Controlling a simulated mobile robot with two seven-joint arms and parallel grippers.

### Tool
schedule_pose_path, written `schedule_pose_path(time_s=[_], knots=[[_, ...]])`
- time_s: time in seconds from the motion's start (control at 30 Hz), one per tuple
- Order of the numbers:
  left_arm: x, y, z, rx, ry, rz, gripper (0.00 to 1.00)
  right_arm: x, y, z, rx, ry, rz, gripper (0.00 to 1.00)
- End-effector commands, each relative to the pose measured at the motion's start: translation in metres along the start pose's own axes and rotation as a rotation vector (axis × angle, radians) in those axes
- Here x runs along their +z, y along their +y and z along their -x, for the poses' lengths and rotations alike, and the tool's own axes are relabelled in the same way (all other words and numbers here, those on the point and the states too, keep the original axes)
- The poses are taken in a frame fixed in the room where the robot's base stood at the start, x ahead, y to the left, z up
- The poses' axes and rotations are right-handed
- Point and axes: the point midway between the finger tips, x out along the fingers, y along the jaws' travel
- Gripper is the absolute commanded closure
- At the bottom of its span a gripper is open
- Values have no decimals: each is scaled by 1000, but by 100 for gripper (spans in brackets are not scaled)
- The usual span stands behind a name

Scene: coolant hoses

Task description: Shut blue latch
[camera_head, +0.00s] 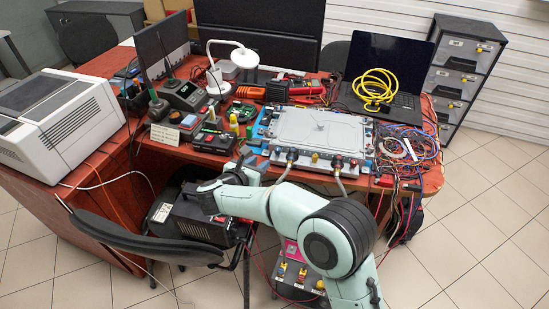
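A grey flat-topped unit (322,132) lies on the red-brown table, with hoses joined to its front edge. A small dark-blue fitting (292,156) sits at its front left, and a red fitting (337,163) sits further right. I cannot make out whether the blue one is the latch, or whether it is open or shut. My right gripper (253,163) is just in front of the unit's front-left corner, left of the blue fitting. Its fingers are too small and partly hidden to tell open from shut. My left gripper is not in view.
Left of the unit stand small electronic boxes (184,122) and a white lamp (232,50). A laptop (388,72) with a yellow cable coil (375,86) is behind right. Tangled wires (408,145) lie right. A black chair (145,240) stands in front left.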

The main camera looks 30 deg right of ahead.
Motion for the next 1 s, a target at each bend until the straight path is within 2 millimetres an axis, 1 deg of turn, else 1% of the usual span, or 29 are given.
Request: schedule_pose_path(time_s=[0.07, 0.17, 0.4, 0.5, 0.6, 0.7, 0.8, 1.0], knots=[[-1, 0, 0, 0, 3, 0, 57, 1, -1, -6, -5, 0, -10, 68], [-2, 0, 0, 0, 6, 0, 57, 1, -1, -20, -4, 0, -8, 68], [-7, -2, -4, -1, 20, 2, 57, 0, -1, -72, -5, -1, -3, 68], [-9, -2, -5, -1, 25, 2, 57, 0, -1, -92, -4, -1, -3, 68], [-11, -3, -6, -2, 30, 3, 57, 0, -1, -109, -2, -1, -2, 68], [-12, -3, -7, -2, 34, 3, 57, 0, 0, -120, -1, 1, -2, 68], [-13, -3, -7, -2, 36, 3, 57, 0, 0, -128, -1, 0, -1, 68], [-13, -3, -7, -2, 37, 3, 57, 0, 0, -132, 1, 0, -1, 68]])
